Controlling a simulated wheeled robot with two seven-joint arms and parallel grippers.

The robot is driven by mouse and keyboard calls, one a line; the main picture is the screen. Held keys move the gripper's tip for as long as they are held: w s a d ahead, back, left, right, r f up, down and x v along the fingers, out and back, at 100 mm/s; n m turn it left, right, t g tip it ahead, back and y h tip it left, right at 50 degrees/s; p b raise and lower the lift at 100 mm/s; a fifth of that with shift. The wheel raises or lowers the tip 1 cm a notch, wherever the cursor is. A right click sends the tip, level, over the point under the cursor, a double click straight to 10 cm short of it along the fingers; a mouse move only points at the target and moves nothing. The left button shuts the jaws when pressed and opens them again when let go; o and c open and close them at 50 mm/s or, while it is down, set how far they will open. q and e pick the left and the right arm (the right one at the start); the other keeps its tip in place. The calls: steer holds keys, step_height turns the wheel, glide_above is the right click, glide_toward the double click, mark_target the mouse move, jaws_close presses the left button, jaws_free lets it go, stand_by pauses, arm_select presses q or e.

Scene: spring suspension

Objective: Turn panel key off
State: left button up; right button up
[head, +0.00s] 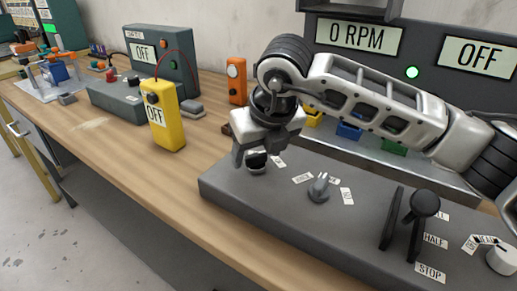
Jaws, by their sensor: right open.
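The grey control panel (290,215) lies on the bench at the lower right. A small dark round piece with a light band (257,161) is at its far left corner, partly hidden by my right gripper (253,158). I cannot tell whether this piece is the key. My right gripper points down over it, fingers open around or just above it; contact cannot be told. A grey metal switch (319,189) with small labels around it stands to the right, clear of the gripper. My left gripper is out of view.
A dark lever (420,215) stands by HALF and STOP labels, with a white knob (503,259) at right. Displays behind read 0 RPM (359,36) and OFF (474,55), near a lit green lamp (412,72). A yellow OFF box (163,120) stands left; bench before it is clear.

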steer(key=c, duration=1)
steer(key=shift+n, duration=0.3)
steer(key=shift+d+f+n+g+y+b, duration=0.15)
steer(key=shift+n+g+y+b, duration=0.2)
steer(key=shift+n+b, duration=0.55)
steer(key=shift+w+n+g+y+b, duration=0.1)
steer(key=shift+n+g+y+b, duration=0.3)
steer(key=shift+n, duration=0.8)
steer(key=n, duration=0.1)
steer(key=n+g, duration=0.1)
steer(key=n, duration=0.1)
steer(key=shift+w+r+n+y, duration=0.15)
steer(key=shift+r+n+y, duration=0.05)
steer(key=shift+n+y, duration=0.15)
steer(key=shift+w+d+n+g, duration=0.1)
steer(key=shift+n+g, duration=0.55)
steer(key=shift+n, duration=1.1)
